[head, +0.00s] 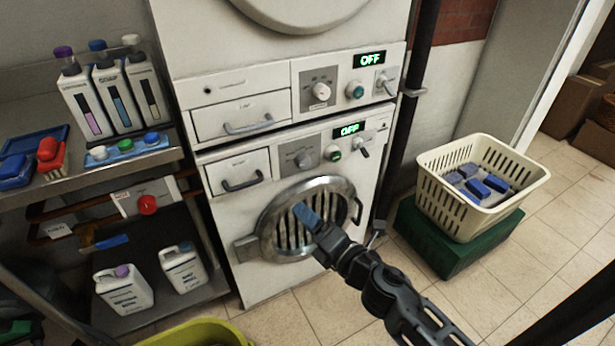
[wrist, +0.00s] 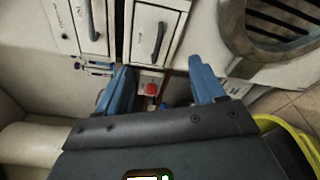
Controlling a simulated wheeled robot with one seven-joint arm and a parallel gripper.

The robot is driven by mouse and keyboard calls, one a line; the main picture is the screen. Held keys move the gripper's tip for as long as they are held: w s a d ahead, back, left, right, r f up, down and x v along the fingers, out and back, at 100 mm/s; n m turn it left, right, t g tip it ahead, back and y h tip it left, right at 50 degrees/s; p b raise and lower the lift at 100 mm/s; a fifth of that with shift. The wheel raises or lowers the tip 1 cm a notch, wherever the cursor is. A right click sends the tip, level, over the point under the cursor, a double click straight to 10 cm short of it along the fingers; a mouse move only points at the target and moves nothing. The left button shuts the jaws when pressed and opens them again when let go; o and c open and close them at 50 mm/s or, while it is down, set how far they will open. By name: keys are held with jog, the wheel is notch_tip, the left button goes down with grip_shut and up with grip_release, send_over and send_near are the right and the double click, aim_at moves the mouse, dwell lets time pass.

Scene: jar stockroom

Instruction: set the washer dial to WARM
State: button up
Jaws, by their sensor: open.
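Two white machines are stacked in the head view. The lower machine (head: 235,215), with a round barred door, has a grey dial (head: 303,159) on a grey panel and a green display (head: 349,129) reading OFF. The upper machine has a pale dial (head: 321,91) and a display (head: 370,59) also reading OFF. The dial markings are too small to read. My gripper (head: 306,214) is in front of the lower door, below the grey dial and apart from it. In the wrist view its blue fingers (wrist: 161,84) are spread and empty. No dial shows clearly there.
A cream basket (head: 470,215) sits on a green crate (head: 440,245) at right. A dark pipe (head: 410,100) stands beside the machines. A yellow tub (head: 195,335) is at the bottom.

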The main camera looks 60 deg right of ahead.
aim_at(306, 163)
jog(key=w+d+n+h, duration=0.1)
jog(key=w+d, duration=0.2)
jog(key=d, duration=0.3)
jog(key=w+d+f+n+g+h+b, duration=0.1)
jog(key=w+d+n, duration=0.1)
jog(key=d, duration=0.4)
jog(key=w+d+n+h+b, duration=0.1)
jog(key=w+d+n, duration=0.1)
jog(key=w+d, duration=0.3)
jog(key=shift+d+f+h, duration=0.15)
jog(key=shift+d+f, duration=0.05)
jog(key=shift+d, duration=0.3)
jog(key=shift+d+f+h, duration=0.15)
jog(key=shift+d+f, duration=0.05)
jog(key=shift+d, duration=0.25)
jog(key=c, duration=1)
